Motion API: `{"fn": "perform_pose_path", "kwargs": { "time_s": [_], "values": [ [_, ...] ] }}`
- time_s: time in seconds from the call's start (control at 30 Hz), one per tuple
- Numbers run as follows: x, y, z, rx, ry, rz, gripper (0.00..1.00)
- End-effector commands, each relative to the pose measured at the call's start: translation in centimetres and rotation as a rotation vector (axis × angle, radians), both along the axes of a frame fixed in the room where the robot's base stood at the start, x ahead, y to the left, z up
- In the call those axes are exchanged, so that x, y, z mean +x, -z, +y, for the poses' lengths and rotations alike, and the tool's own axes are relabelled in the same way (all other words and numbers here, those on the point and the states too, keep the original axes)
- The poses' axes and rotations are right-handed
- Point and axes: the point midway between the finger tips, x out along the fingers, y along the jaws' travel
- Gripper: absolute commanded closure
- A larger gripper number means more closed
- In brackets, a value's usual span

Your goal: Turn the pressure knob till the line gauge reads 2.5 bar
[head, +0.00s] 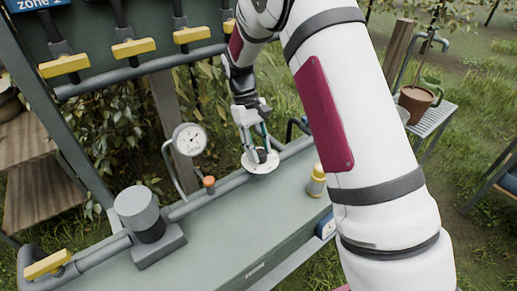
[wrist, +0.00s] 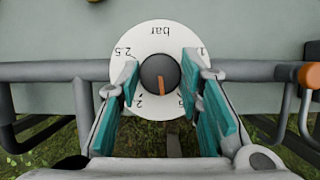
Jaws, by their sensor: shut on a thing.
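The pressure knob (wrist: 160,72) is dark and round, with an orange pointer line, on a white dial plate (wrist: 160,32) marked in bar. In the wrist view the pointer aims down, between the 2 mark and a partly hidden mark ending in 5. The 2.5 mark is at upper left. My gripper (wrist: 161,80) has its teal fingers shut on the knob from both sides. In the head view my gripper (head: 258,150) is on the dial plate (head: 257,169). The line gauge (head: 190,139) is a round white dial left of it; its reading is too small to tell.
A grey pipe (head: 195,205) runs along the green bench (head: 225,225). An orange-capped fitting (head: 209,184), a grey cylinder (head: 139,209) and a yellow-capped bottle (head: 317,181) stand near. Yellow valve handles (head: 134,47) line the panel behind. Grass lies beyond.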

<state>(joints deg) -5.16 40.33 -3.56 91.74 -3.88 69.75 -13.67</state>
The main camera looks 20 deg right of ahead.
Motion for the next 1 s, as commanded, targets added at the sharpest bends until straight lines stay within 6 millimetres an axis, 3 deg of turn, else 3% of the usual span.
{"fn": "perform_pose_path", "kwargs": {
  "time_s": [1.0],
  "values": [
    [-0.19, -0.06, -0.57, -0.001, 0.968, 0.001, 0.95]
  ]
}}
